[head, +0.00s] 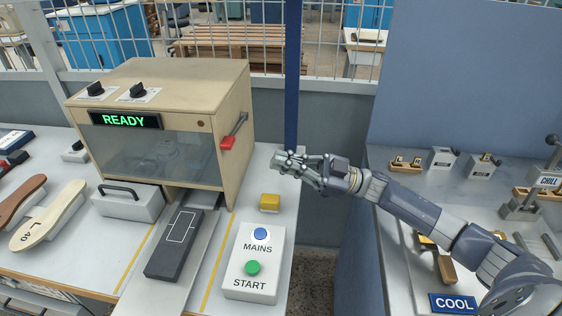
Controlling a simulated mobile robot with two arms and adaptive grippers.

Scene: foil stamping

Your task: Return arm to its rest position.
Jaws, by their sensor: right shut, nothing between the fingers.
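My right arm (420,212) reaches in from the lower right of the head view. Its gripper (283,160) is shut and empty. It hangs over the right end of the left bench, to the right of the stamping machine (165,90) and above the yellow block (270,202). The gripper appears apart from the machine's red-tipped lever (231,138). My left arm and gripper do not show.
The machine's display (124,121) reads READY. A control box (254,262) has a blue MAINS and a green START button. A dark plate (174,243) lies before the machine. The right bench holds metal blocks (442,157) and a COOL sign (453,303). A gap separates the benches.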

